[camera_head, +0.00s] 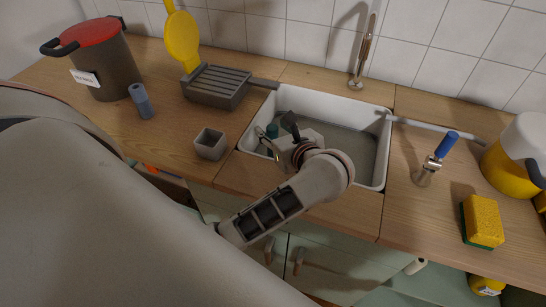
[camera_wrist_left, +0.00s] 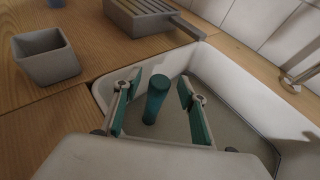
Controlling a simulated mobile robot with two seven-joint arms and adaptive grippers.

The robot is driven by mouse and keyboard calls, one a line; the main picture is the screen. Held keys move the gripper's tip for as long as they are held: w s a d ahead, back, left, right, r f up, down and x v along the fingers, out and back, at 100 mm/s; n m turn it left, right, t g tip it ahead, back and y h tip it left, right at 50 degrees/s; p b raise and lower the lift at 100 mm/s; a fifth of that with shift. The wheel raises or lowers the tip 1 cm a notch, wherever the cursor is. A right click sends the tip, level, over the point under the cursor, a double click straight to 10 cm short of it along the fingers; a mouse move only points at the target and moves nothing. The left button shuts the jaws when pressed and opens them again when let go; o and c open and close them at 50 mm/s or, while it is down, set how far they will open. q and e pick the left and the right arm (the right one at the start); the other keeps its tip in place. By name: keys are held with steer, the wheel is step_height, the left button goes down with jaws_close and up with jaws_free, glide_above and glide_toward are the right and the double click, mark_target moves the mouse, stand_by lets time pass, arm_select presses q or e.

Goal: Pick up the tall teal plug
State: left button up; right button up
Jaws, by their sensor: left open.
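The tall teal plug (camera_wrist_left: 156,100) is a round upright post with a slightly wider top, standing in the left corner of the white sink (camera_wrist_left: 238,90). In the head view only a small part of the plug (camera_head: 272,131) shows beside my left gripper (camera_head: 277,134), with the rest hidden. My left gripper (camera_wrist_left: 160,84) is open, with its teal-padded fingers reaching into the sink. In the left wrist view the plug appears between the two fingers, with a gap on each side. My right gripper is in neither view.
A square grey cup (camera_head: 210,144) and blue-grey cylinder (camera_head: 142,101) stand left of the sink, near a slatted grey grill (camera_head: 217,84). The tap (camera_head: 363,60) is behind it. A blue-handled fixture (camera_head: 437,157) and yellow sponge (camera_head: 482,221) are right. The sink rim surrounds my gripper.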

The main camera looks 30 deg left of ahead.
arm_select(q)
steer(key=shift+w+a+f, duration=0.25)
steer(key=shift+a+f, duration=0.05)
steer(key=shift+a, duration=0.15)
steer(key=shift+r, duration=0.1)
jaws_close()
